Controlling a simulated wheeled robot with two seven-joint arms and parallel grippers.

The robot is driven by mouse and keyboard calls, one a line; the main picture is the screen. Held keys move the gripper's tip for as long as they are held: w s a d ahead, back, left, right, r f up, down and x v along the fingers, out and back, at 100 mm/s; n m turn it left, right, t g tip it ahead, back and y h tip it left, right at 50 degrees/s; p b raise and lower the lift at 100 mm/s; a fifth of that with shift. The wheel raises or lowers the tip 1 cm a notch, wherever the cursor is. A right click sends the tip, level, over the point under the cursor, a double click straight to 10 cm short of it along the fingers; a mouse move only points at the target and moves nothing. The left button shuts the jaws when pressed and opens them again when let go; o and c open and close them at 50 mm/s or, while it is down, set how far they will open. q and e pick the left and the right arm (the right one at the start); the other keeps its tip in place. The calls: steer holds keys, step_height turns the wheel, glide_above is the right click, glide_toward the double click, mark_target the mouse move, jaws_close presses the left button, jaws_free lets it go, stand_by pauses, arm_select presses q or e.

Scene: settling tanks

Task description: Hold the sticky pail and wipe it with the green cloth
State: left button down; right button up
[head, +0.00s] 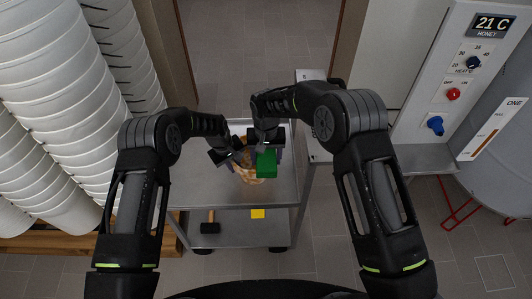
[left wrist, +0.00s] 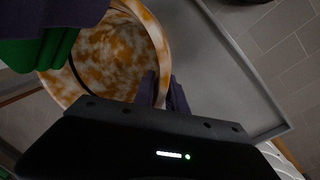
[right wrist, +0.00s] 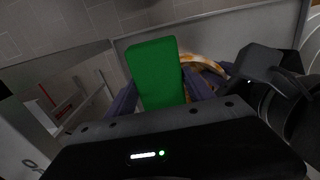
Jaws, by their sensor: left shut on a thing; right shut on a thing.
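The pail (head: 246,174) is pale with orange-brown sticky smears and stands on the top of the grey metal cart (head: 222,193). The left wrist view looks into its smeared inside (left wrist: 115,55). My left gripper (head: 233,163) is shut on the pail's rim; its fingers (left wrist: 162,92) straddle the wall there. My right gripper (head: 266,153) is shut on the green cloth (head: 266,165), a thick block shape between its fingers in the right wrist view (right wrist: 156,72). The cloth is at the pail's rim, opposite my left fingers. I cannot tell whether they touch. The grippers partly hide the pail.
Tall stacks of white pails (head: 50,75) stand at the left on a wooden pallet (head: 60,243). A mallet (head: 210,224) and a yellow item (head: 258,213) lie on the cart's lower shelf. A control panel (head: 470,75) and a grey tank (head: 505,165) are at the right.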

steer(key=shift+f, duration=0.7)
steer(key=shift+f, duration=0.5)
stand_by(0.6)
steer(key=shift+s+a, duration=0.1)
steer(key=shift+a, duration=0.4)
steer(key=shift+d, duration=0.15)
steer(key=shift+w+d, duration=0.2)
steer(key=shift+d, duration=0.55)
steer(key=shift+w+d, duration=0.25)
steer(key=shift+d, duration=0.45)
steer(key=shift+w+d, duration=0.2)
steer(key=shift+d, duration=0.55)
steer(key=shift+a, duration=0.1)
steer(key=shift+s+a, duration=0.2)
steer(key=shift+a, duration=0.5)
steer(key=shift+s+a, duration=0.25)
steer(key=shift+a, duration=0.4)
steer(key=shift+s+a, duration=0.2)
steer(key=shift+a, duration=0.5)
